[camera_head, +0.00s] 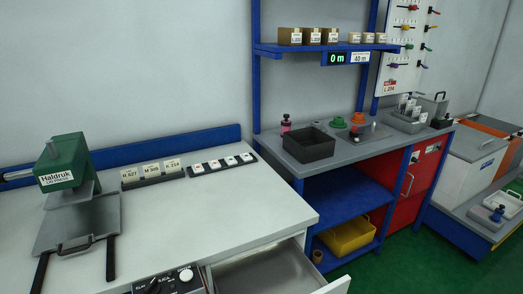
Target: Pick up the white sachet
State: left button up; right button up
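I cannot make out a white sachet for certain in the head view. An open drawer (262,272) under the white worktop shows a bare grey inside where it is visible; its front part is cut off by the picture edge. Small white pieces (404,101) stand in a grey holder on the far bench, too small to identify. Neither of my grippers can be seen.
A green press (63,162) stands left on the white worktop (225,215). Label blocks (150,170) and a black strip (221,164) lie at its back. A black bin (310,145) sits on the grey bench; a yellow bin (347,236) is below. The worktop's middle is clear.

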aim_at(245, 157)
jog(key=i+l, duration=0.15)
jog(key=l, duration=0.2)
jog(key=i+l+u, duration=0.1)
jog(key=l, duration=0.25)
jog(key=i+l, duration=0.2)
jog(key=l, duration=0.2)
jog(key=i+l, duration=0.15)
jog(key=l, duration=0.2)
jog(key=i+l+u, duration=0.1)
jog(key=l, duration=0.25)
jog(key=i+l, duration=0.15)
jog(key=l, duration=0.25)
jog(key=i+l+u, duration=0.1)
jog(key=l, duration=0.25)
jog(key=i, duration=0.05)
